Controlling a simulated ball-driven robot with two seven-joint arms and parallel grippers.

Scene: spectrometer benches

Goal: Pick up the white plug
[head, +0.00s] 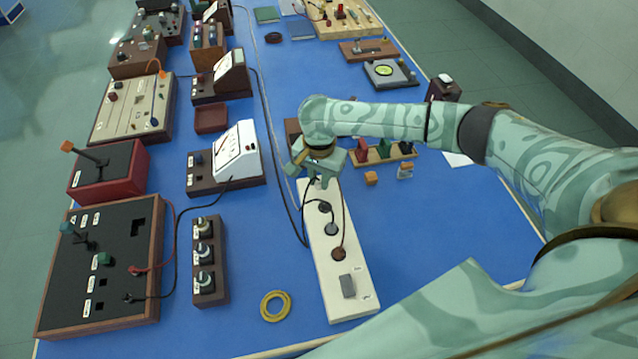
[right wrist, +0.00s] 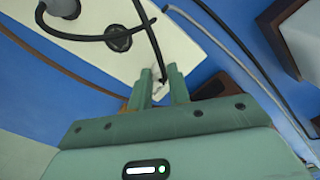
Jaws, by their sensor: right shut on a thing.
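My right gripper (head: 318,182) is over the far end of a long white power strip (head: 352,262). In the right wrist view my gripper (right wrist: 160,76) is shut on the small white plug (right wrist: 159,91), which shows only in part between the fingers. A dark cord runs up from the fingers. I cannot tell whether the plug touches the strip. My left gripper is not in view.
The strip carries dark round sockets, a reddish one (head: 338,254) and a grey switch (head: 348,286). A yellow ring (head: 275,306) lies to its left, near a three-knob box (head: 208,262). Black cables run left of the strip. Blue table is clear to its right.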

